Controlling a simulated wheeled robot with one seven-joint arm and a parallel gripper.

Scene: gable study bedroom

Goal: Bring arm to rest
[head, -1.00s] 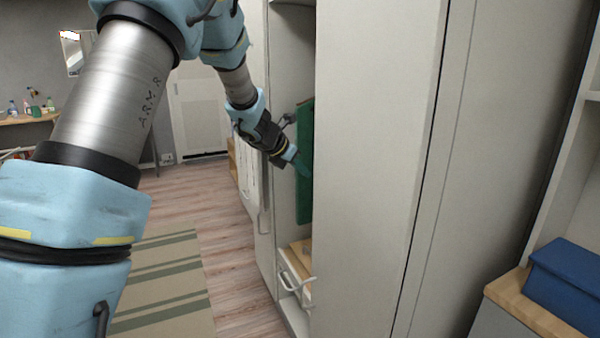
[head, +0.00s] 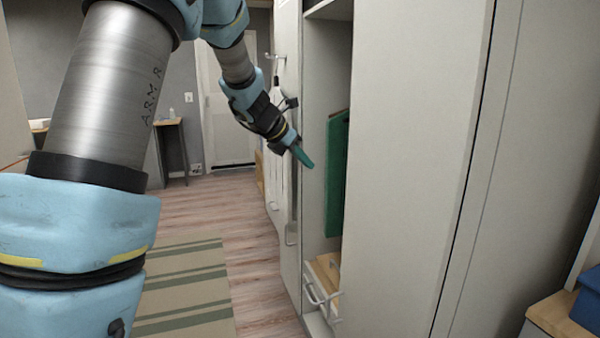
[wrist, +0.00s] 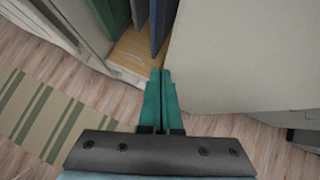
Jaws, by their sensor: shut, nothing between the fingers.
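My gripper (head: 305,158) is at the end of my blue and grey arm, in front of the open part of the tall white wardrobe (head: 400,150). Its teal fingers are shut with nothing between them. In the wrist view the two fingers (wrist: 161,85) lie side by side and point towards the wardrobe's opening. The gripper touches nothing that I can make out. My arm is stretched out forward from the left of the head view.
A green panel-like item (head: 337,175) stands inside the wardrobe, above a wooden shelf (head: 326,270). A wardrobe door (head: 289,120) stands open beside my gripper. A striped rug (head: 185,285) lies on the open floor at left. A blue box (head: 588,308) is at lower right.

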